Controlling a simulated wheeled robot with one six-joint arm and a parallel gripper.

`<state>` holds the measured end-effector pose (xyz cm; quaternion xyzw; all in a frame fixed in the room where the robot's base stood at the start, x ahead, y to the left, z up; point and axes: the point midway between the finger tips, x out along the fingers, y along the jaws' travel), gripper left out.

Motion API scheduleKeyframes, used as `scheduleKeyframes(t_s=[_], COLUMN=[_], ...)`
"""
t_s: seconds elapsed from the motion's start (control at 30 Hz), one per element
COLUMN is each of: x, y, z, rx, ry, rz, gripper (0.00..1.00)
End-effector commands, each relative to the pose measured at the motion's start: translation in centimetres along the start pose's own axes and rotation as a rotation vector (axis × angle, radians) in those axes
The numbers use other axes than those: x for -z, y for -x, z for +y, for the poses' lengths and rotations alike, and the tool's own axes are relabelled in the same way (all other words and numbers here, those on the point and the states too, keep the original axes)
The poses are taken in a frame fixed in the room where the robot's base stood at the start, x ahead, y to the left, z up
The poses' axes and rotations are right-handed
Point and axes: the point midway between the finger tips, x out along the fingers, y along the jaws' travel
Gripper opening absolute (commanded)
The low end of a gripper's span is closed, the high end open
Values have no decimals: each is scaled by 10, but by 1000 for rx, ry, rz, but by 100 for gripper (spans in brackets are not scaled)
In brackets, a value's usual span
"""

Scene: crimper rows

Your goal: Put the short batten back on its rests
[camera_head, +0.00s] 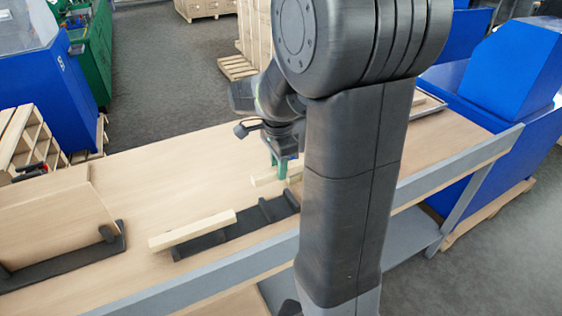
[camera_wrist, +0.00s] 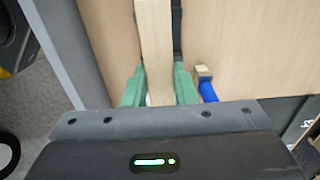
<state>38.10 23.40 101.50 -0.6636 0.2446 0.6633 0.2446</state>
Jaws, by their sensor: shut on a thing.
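My gripper (camera_head: 284,168) has green fingers and is shut on a pale wooden batten (camera_head: 263,181) above the bench, behind the right end of a black rack (camera_head: 225,238). In the wrist view the batten (camera_wrist: 155,45) sits between the green fingers (camera_wrist: 158,88) and runs out past the top edge. My arm hides part of it in the head view. Another pale batten (camera_head: 192,229) lies along the left part of the black rack, apart from my gripper. I cannot tell the held batten's full length or its exact height.
The wooden bench top (camera_head: 130,185) has free room left of my gripper. A wooden board in a black holder (camera_head: 75,258) stands at the left. A blue object with a pale tip (camera_wrist: 206,85) lies right of the fingers in the wrist view. A grey rail (camera_head: 200,291) edges the bench.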

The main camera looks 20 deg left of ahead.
Motion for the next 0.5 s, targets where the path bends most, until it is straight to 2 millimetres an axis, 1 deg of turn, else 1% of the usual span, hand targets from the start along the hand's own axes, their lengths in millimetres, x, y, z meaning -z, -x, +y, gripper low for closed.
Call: scheduleKeyframes(t_s=[0.23, 0.5], x=[-4, -3], y=[0, -28], z=[0, 0], rx=[-1, -2], ry=[0, -1], rz=[1, 1], gripper=[0, 0])
